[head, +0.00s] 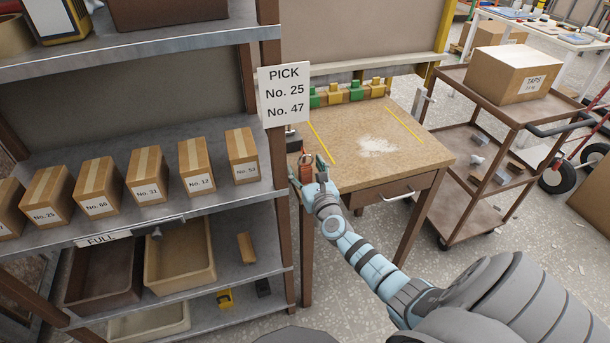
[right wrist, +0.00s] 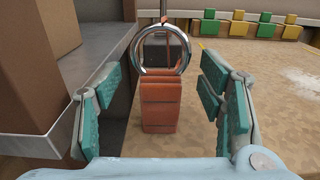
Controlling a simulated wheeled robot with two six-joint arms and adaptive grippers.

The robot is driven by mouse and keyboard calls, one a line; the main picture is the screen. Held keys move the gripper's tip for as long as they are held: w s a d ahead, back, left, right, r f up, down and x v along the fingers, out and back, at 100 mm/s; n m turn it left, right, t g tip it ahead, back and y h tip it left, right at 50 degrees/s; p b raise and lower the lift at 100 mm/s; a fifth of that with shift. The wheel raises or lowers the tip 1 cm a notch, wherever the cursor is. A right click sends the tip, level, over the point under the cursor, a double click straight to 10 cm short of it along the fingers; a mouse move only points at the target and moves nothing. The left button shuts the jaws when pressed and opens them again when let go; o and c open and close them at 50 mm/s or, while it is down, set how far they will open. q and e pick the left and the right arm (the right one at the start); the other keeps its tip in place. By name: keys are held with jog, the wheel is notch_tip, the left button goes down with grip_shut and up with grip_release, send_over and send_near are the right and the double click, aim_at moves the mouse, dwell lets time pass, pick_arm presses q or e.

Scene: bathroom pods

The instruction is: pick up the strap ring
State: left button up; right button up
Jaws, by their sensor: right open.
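The strap ring (right wrist: 137,50) is a shiny metal ring at the top of an orange-brown strap (right wrist: 161,104) in the right wrist view. The strap is near the left edge of the wooden worktable (head: 372,150); in the head view it is a small orange patch (head: 306,161), and the ring is too small to make out there. My right gripper (head: 309,174) is open, its teal-padded fingers apart on either side of the strap and ring in the right wrist view (right wrist: 160,85). Clear gaps show on both sides. What supports the strap is unclear. My left gripper is not in view.
A metal shelf (head: 262,194) with numbered cartons stands close on the left. A dark box (right wrist: 158,52) shows behind the ring. Green and yellow blocks (head: 355,91) line the table's back. A brown cart (head: 470,155) stands right. The table's middle is clear apart from white powder.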

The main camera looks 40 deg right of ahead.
jog(key=c, duration=1.4)
jog(key=shift+r, duration=0.1)
